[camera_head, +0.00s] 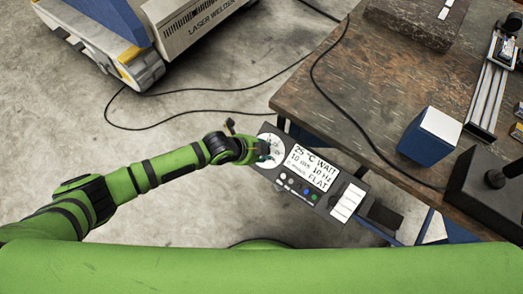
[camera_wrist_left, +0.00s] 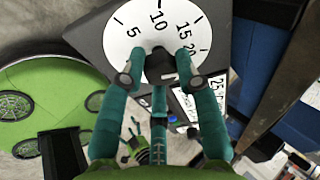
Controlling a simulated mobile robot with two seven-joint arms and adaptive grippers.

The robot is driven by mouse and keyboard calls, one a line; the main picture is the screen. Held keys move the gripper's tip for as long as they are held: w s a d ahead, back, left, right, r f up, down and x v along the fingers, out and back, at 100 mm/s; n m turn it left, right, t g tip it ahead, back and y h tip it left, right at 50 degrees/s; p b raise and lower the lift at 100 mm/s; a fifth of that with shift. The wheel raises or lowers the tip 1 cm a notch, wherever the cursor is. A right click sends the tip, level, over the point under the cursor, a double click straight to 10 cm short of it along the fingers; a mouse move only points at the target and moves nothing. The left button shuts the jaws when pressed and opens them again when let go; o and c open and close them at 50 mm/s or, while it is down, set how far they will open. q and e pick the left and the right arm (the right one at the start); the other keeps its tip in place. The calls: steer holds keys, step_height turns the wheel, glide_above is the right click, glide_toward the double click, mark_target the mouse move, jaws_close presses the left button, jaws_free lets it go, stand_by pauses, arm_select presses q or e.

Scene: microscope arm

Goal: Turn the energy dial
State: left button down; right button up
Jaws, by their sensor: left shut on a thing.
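The energy dial has a round white face (camera_head: 270,143) with dark marks, on the upper left of a dark control panel (camera_head: 252,165). In the left wrist view the face (camera_wrist_left: 122,27) shows the numbers 5, 10, 15 and 20, and a dark knob (camera_wrist_left: 160,66) at its lower middle. My left gripper (camera_head: 264,150) is at the dial. In the left wrist view its teal fingers (camera_wrist_left: 157,68) are shut around the dark knob, which they partly hide. My right gripper is not in view.
The panel also carries a white text display (camera_head: 310,168), small coloured buttons (camera_head: 297,186) and white switches (camera_head: 347,202). A worn wooden table (camera_head: 370,90) stands behind it, with a blue and white box (camera_head: 425,143). A laser welder (camera_head: 190,25) and loose cables lie beyond open floor.

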arm_select(q)
steer(key=shift+s+d+r+m, duration=0.2)
steer(key=shift+d+m, duration=0.25)
steer(key=shift+m, duration=0.75)
steer(key=shift+s+f, duration=0.1)
steer(key=c, duration=0.9)
jaws_free()
steer(key=shift+a, duration=0.15)
steer(key=shift+a+r, duration=0.35)
steer(key=shift+r, duration=0.15)
steer(key=v, duration=1)
steer(key=shift+s+r, duration=0.15)
steer(key=shift+r, duration=0.25)
